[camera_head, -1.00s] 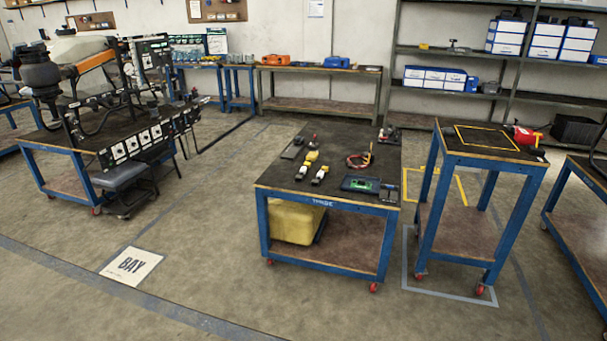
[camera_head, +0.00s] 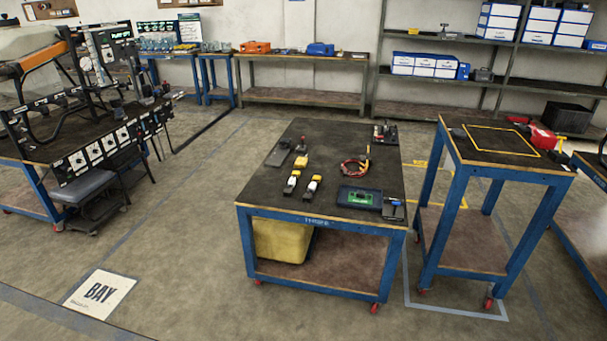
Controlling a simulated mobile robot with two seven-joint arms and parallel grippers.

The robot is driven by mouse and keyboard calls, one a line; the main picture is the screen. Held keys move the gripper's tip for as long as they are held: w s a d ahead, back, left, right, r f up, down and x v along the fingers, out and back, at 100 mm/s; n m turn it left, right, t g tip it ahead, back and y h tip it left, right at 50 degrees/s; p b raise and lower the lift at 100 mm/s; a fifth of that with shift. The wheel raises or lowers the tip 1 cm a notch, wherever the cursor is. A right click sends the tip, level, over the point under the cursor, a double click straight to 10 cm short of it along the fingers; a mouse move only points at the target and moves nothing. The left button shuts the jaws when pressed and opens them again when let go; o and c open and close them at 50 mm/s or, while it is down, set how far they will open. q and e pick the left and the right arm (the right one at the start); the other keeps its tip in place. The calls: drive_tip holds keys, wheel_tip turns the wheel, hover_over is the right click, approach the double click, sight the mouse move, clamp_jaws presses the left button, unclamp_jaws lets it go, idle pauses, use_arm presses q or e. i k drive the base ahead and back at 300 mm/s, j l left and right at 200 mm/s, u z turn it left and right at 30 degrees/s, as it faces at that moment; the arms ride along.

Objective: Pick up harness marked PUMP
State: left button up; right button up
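No label reading PUMP can be made out at this size. A coiled red cable (camera_head: 353,168), which may be a harness, lies on the dark top of the central blue-legged table (camera_head: 270,190). Two small white-and-yellow pieces (camera_head: 302,185) lie to its left on the same table. A yellow piece (camera_head: 301,162) lies just behind them. A dark device with a green panel (camera_head: 360,197) lies at the front right of the top. Neither of my grippers is in view.
A tall narrow table (camera_head: 495,150) stands right of the central table, with a red item (camera_head: 543,138) on it. A bench with panels and a stool (camera_head: 86,188) stands at the left. The floor (camera_head: 190,230) around the BAY sign (camera_head: 101,293) is clear.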

sight(287, 192)
drive_tip(key=i+j+z, duration=0.4)
drive_tip(key=i+j, duration=0.5)
drive_tip(key=i, duration=0.35)
drive_tip(key=i+j+z, duration=0.45)
drive_tip(key=i+j, duration=0.7)
drive_tip(key=j, duration=0.15)
